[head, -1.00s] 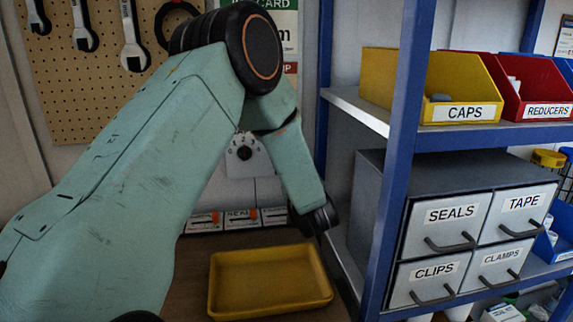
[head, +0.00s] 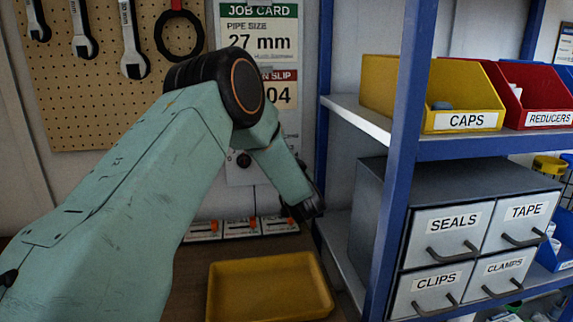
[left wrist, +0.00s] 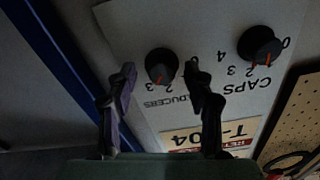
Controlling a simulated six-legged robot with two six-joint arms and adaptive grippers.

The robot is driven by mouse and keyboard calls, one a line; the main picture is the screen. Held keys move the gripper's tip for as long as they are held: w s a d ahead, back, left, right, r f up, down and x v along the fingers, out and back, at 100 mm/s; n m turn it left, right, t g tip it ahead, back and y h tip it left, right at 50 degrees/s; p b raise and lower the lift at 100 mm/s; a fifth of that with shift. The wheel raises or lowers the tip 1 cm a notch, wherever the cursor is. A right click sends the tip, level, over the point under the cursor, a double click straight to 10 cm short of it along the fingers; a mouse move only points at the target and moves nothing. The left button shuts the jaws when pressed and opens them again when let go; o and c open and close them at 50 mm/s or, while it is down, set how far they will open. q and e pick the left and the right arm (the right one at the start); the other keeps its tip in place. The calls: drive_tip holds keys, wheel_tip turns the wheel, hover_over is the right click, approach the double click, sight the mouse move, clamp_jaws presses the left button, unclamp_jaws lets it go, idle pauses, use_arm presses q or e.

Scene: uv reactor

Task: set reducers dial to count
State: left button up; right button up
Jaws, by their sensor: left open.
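The REDUCERS dial (left wrist: 160,65) is a black round knob with a red pointer mark on a pale panel, shown upside down in the left wrist view. The mark points toward the printed 2 and 3; I cannot tell exactly which. The CAPS dial (left wrist: 258,45) is a similar knob to its right. My left gripper (left wrist: 160,72) is open, with one finger on each side of the REDUCERS dial in the picture; I see no clear contact. In the head view my left gripper (head: 307,211) is near the shelf post. One panel knob (head: 243,160) shows behind my arm; the rest is hidden.
A job card (head: 258,30) reading 27 mm hangs above a slip (head: 284,90) ending in 04. A yellow tray (head: 270,288) lies on the bench. The blue-framed shelf (head: 401,150) with bins and drawers stands close on the right. A pegboard (head: 80,120) with wrenches is at left.

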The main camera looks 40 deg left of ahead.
use_arm(q)
drive_tip(key=shift+s+r, duration=0.15)
drive_tip(key=shift+c, duration=1.2)
drive_tip(key=shift+a, duration=0.15)
drive_tip(key=shift+c, duration=1.4)
drive_tip(key=c, duration=0.3)
clamp_jaws()
drive_tip(key=shift+n, duration=0.4)
drive_tip(key=shift+f+n+b, duration=0.2)
drive_tip(key=shift+n+b, duration=1.55)
drive_tip(key=shift+n, duration=1.95)
